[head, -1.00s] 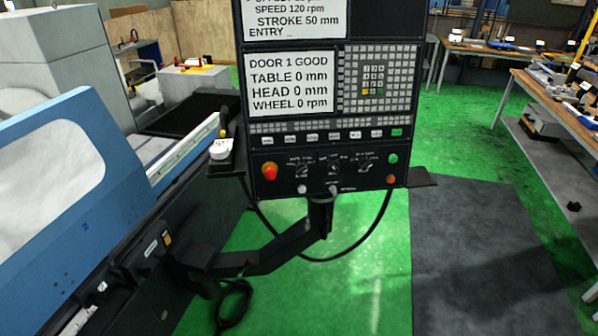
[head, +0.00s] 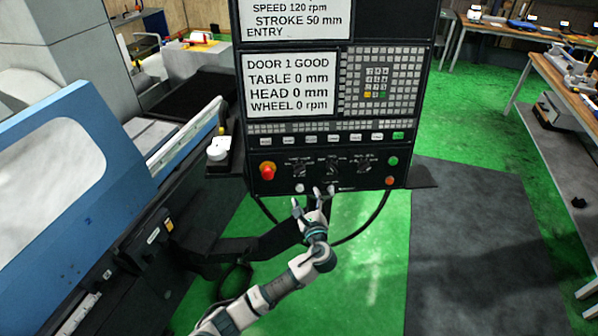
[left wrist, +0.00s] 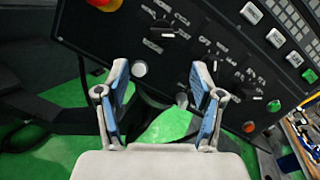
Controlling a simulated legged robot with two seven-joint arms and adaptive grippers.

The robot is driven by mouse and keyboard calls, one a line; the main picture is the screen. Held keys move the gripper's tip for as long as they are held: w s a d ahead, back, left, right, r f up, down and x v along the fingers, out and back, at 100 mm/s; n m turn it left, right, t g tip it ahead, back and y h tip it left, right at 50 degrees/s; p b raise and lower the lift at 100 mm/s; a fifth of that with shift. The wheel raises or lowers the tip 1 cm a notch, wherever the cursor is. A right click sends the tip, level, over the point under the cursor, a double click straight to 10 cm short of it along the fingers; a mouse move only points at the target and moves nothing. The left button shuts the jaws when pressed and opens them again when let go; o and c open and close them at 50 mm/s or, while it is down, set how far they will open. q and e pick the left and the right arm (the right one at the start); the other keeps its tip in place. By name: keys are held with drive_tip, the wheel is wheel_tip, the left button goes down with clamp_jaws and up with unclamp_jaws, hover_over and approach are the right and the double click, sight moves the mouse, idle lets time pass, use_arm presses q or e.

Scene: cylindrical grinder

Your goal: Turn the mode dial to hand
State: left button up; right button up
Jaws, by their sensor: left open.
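The black control panel (head: 223,180) stands upright. Its lower strip carries three black rotary dials in a row: a left dial (head: 302,167), a middle dial (head: 333,167) and a right dial (head: 365,166). My left gripper (head: 311,196) is open and empty at the panel's lower edge, below the left and middle dials. In the left wrist view its two fingers (left wrist: 158,75) are spread apart, with the left dial (left wrist: 161,30) and the middle dial (left wrist: 208,62) beyond them. No right gripper shows.
A red emergency button (head: 267,169) is left of the dials; green (head: 393,161) and orange (head: 390,181) buttons are right. A white round button (left wrist: 140,68) shows between my fingers. A blue machine door (head: 50,165) stands at left. A dark mat (head: 470,240) covers floor at right.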

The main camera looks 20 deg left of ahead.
sight(301, 174)
use_arm(q)
drive_tip(key=x, duration=1.1)
drive_tip(key=shift+w+p, duration=0.3)
drive_tip(key=shift+w, duration=0.1)
drive_tip(key=shift+w+a, duration=0.3)
drive_tip(key=shift+a, duration=0.05)
drive_tip(key=shift+d, duration=0.15)
drive_tip(key=c, duration=1.1)
